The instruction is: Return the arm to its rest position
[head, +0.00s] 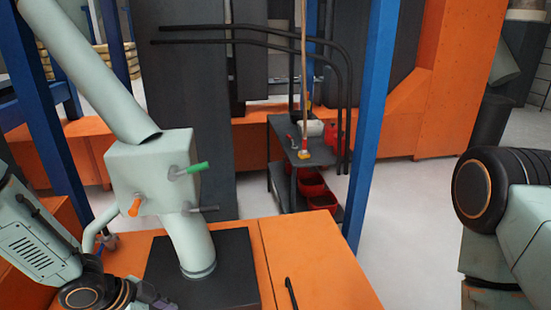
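My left arm comes in at the lower left of the head view. Its dark wrist joint lies by the bottom edge, left of the pale green machine housing (150,165). A grey-purple part, which looks like the base of my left gripper (152,297), shows at the bottom edge; its fingers are cut off, so I cannot tell whether it is open or shut. My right arm is bent at the right edge, with a large black joint with copper rings. My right gripper is out of view.
A blue post (371,130) and a dark cart (285,150) stand behind. Grey floor is clear right of the post.

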